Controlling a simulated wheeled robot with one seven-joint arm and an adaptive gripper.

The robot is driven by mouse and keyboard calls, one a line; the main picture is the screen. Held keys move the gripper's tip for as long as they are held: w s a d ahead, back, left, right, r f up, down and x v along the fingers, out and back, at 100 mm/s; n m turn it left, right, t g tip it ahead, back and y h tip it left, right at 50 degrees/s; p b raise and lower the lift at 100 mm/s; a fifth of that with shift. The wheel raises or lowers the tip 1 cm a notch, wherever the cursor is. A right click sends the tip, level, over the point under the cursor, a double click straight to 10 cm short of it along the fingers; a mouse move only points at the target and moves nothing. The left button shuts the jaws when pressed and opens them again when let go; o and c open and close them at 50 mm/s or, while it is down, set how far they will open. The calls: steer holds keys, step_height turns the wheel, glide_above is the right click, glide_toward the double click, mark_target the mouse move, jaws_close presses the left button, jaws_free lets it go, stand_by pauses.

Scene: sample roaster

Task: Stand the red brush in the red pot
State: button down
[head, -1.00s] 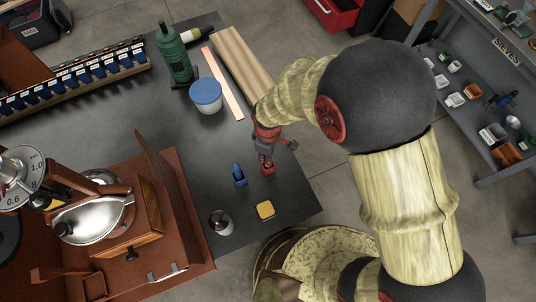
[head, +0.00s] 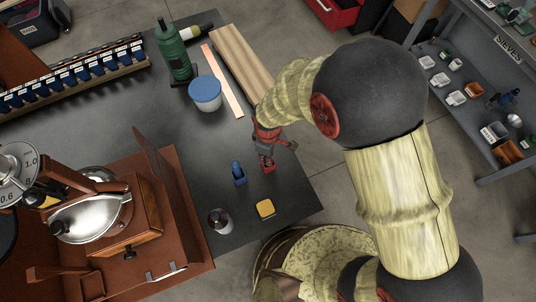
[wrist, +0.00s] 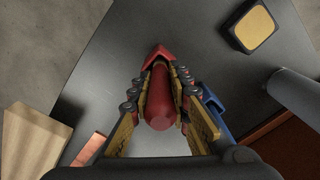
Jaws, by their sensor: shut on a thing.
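My gripper (head: 267,155) points down over the front right part of the dark table and is shut on the red brush. In the wrist view the dark red brush (wrist: 159,98) lies between the two fingers, its rounded end towards the camera. The red pot (wrist: 157,52) shows just beyond the fingers as a brighter red corner. In the head view the red pot (head: 269,168) shows below the fingertips. The brush is in line with the pot, but its lower end is hidden, so I cannot tell whether it is inside or above.
A blue holder (head: 239,175) stands close left of my gripper. A yellow block-like piece (head: 265,209) and a metal canister (head: 220,222) are nearer the front edge. A blue-lidded tub (head: 206,94) and wooden board (head: 241,62) lie behind. The wooden-cased roaster (head: 130,215) is left.

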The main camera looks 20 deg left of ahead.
steer(key=shift+f, duration=0.5)
steer(key=c, duration=1.7)
jaws_free()
steer(key=shift+o, duration=0.6)
steer(key=shift+r, duration=0.1)
step_height(320, 180, up, 12)
steer(key=shift+f, duration=0.1)
